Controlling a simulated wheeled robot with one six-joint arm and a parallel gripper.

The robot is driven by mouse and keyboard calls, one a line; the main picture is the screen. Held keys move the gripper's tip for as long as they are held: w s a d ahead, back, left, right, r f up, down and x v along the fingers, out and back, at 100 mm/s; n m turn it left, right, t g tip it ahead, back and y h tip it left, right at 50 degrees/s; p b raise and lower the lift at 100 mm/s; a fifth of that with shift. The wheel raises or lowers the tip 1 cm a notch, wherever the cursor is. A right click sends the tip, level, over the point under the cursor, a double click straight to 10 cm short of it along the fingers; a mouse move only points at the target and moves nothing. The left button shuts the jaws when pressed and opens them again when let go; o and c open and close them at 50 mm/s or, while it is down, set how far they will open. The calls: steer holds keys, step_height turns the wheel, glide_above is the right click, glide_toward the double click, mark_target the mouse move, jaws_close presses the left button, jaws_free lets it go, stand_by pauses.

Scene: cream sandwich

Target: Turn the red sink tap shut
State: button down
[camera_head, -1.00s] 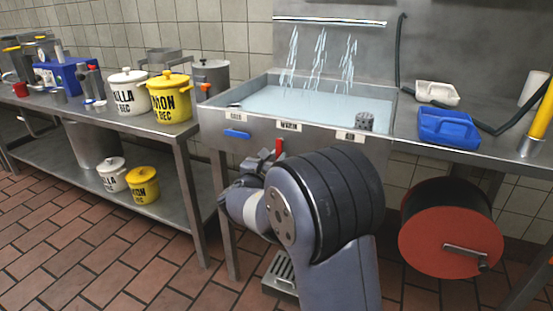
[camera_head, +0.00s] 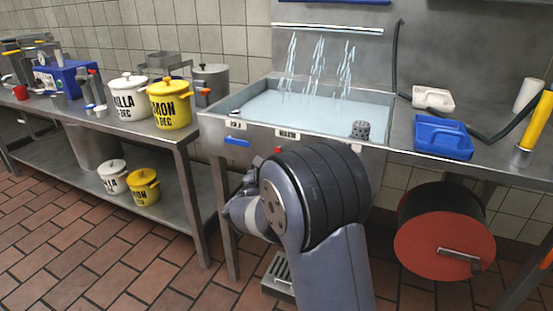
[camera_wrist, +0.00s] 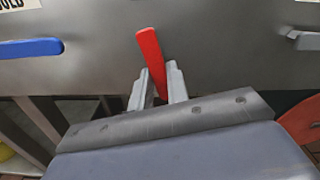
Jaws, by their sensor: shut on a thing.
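The red tap lever (camera_wrist: 151,58) sticks up, leaning slightly to the left, on the sink's front panel in the wrist view. My gripper (camera_wrist: 158,85) is shut on the red lever, with one pale finger on each side of its lower part. In the head view only the tip of the red lever (camera_head: 278,150) shows above my arm, and the fingers are hidden there. The sink (camera_head: 210,125) holds water, and several streams (camera_head: 318,65) pour into it from above.
A blue lever (camera_wrist: 30,47) lies sideways to the left of the red one, and a pale grey lever (camera_wrist: 305,40) is to the right. A red hose reel (camera_head: 445,245) hangs at the right under the counter. A blue tray (camera_head: 443,137) lies on the counter.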

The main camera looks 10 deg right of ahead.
steer(key=r+n+p, duration=0.1)
steer(key=n+p, duration=0.4)
steer(key=p, duration=0.1)
steer(key=s+d+r+n+p, duration=0.1)
steer(key=n+p, duration=0.4)
steer(key=p, duration=0.1)
steer(key=d+r+n+p, duration=0.1)
steer(key=r+n+p, duration=0.1)
steer(key=n+p, duration=0.2)
steer(key=shift+s+d+n+p, duration=0.15)
steer(key=shift+s+n+p, duration=0.25)
steer(key=shift+p, duration=0.55)
steer(key=shift+f, duration=0.1)
steer(key=c, duration=1.4)
jaws_free()
steer(key=shift+o, duration=0.2)
steer(key=v, duration=1)
steer(key=shift+s+a, duration=0.2)
steer(key=shift+s, duration=0.1)
